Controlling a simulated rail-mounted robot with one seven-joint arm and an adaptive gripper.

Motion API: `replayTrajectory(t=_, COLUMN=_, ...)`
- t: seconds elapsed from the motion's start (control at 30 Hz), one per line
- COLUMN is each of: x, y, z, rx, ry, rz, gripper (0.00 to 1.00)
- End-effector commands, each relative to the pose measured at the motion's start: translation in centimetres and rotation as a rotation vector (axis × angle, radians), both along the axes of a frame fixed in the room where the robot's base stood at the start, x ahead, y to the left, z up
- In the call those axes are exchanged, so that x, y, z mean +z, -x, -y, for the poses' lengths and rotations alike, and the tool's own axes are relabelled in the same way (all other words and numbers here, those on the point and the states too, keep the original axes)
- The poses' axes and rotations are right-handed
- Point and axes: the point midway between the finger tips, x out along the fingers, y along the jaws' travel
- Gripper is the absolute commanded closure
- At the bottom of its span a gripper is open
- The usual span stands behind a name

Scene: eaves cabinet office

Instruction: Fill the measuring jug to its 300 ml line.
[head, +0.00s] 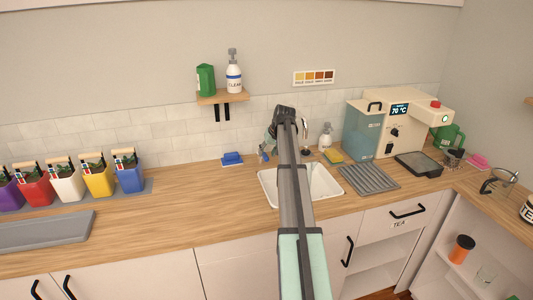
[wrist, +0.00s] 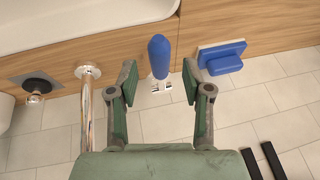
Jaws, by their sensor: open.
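My gripper (wrist: 155,88) is open above the back edge of the sink (head: 325,186), seen in the wrist view with its two green fingers apart. A blue rounded handle (wrist: 159,57) with a pale lower end shows between the fingertips, apart from both; I cannot tell whether it is a tap lever or a brush. The chrome tap (wrist: 87,100) is beside the left finger; its spout (head: 305,128) shows behind my arm in the head view. A clear jug-like vessel with a dark handle (head: 503,180) stands on the right counter; I cannot make out any marks or liquid.
A blue sponge on a pale holder (wrist: 222,58) lies right of my gripper in the wrist view. A soap bottle (head: 325,137), yellow sponge (head: 333,156), ribbed drainer (head: 368,180) and dispenser machine (head: 400,125) stand right of the sink.

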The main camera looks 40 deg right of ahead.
Motion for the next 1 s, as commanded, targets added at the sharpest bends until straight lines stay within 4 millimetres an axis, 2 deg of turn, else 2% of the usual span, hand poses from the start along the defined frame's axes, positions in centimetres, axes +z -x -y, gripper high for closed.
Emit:
replayTrajectory(t=0.2, x=-1.5, y=-0.7, z=0.0, rx=0.0, ry=0.0, rz=0.0, gripper=0.5)
replayTrajectory(t=0.53, x=-1.8, y=-0.8, z=0.0, rx=0.0, ry=0.0, rz=0.0, gripper=0.5)
replayTrajectory(t=0.67, x=-1.8, y=-0.8, z=0.0, rx=0.0, ry=0.0, rz=0.0, gripper=0.96)
replayTrajectory(t=0.7, x=-1.8, y=-0.8, z=0.0, rx=0.0, ry=0.0, rz=0.0, gripper=1.0)
replayTrajectory(t=0.87, x=-1.7, y=-0.9, z=-0.1, rx=0.001, ry=0.0, rz=-0.002, gripper=1.0)
replayTrajectory(t=1.0, x=-1.2, y=-2.2, z=-1.8, rx=0.024, ry=-0.012, rz=-0.028, gripper=1.0)
